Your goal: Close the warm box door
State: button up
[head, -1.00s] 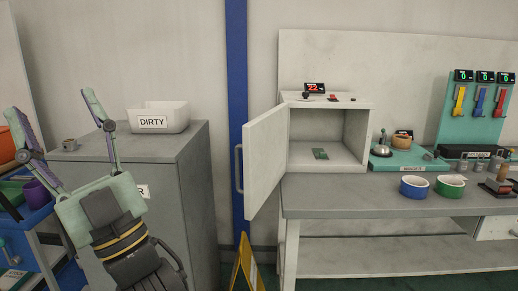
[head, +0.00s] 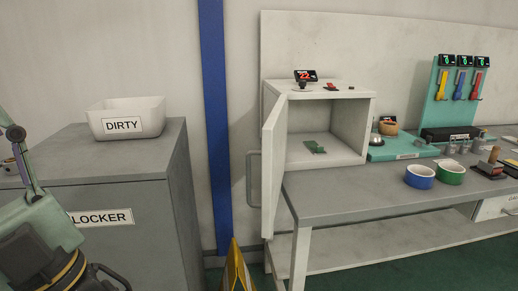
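The warm box (head: 370,115) is a pale cabinet on the bench's left end, with its front open. Its door (head: 272,175) hangs wide open on the left side, seen nearly edge-on, with a grey bar handle (head: 253,180) on its outer face. A small green board (head: 315,147) lies inside on the box floor. My gripper (head: 30,175) is at the lower left edge, well left of the door and in front of the locker. Only one finger shows, spread outward; the other is out of frame. It touches nothing that I can see.
A grey locker (head: 110,255) with a white DIRTY bin (head: 125,118) stands left of the door. A yellow floor sign (head: 236,270) stands below the door. The bench (head: 350,200) holds blue (head: 420,177) and green (head: 450,174) bowls on the right.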

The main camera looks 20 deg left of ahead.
aim_at(273, 153)
jog(key=i+j+z, duration=0.1)
jog(key=j, duration=1.1)
jog(key=k+j+z, duration=0.25)
jog(key=k, duration=0.3)
jog(key=j, duration=0.1)
